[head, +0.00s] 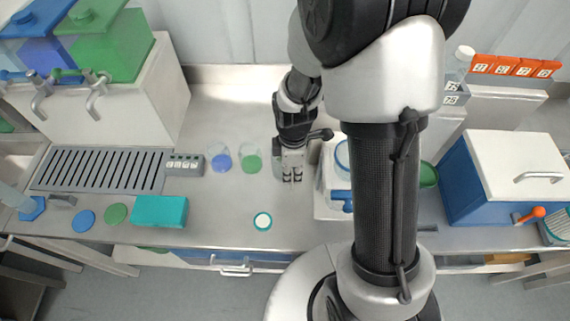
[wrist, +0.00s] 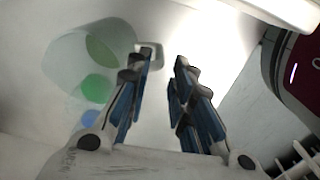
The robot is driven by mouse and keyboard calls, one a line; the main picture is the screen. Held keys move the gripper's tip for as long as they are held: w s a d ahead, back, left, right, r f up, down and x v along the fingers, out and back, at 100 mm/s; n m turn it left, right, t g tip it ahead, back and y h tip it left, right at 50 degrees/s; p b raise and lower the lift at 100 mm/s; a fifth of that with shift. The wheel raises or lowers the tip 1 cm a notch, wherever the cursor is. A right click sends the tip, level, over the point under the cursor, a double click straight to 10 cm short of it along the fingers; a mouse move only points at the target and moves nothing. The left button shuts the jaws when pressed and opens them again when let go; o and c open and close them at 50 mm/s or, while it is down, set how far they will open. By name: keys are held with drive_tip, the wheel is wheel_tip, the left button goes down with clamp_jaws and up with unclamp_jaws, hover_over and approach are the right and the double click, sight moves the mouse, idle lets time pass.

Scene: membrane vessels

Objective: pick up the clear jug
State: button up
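The clear jug (wrist: 66,62) is at the left of the wrist view, pale and see-through, with a green patch showing in or through it. Its squared handle (wrist: 158,56) is at the tips of my fingers, close to the left fingertip. My gripper (wrist: 166,60) is open, with a gap between its two blue-padded fingers. In the head view my gripper (head: 292,178) points down over the bench, and the jug (head: 279,162) shows only in part beside it. I cannot tell whether a finger touches the handle.
Two clear cups, one with blue (head: 220,161) and one with green (head: 251,162), stand left of my gripper. A white-topped blue box (head: 500,170) is at the right. A teal box (head: 160,211) and a white-and-green disc (head: 262,221) lie near the front edge.

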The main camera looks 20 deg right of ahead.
wheel_tip(320, 180, down, 7)
drive_tip(key=shift+w+f+b, duration=0.1)
drive_tip(key=shift+f+b, duration=0.05)
drive_tip(key=shift+b, duration=0.85)
clamp_jaws()
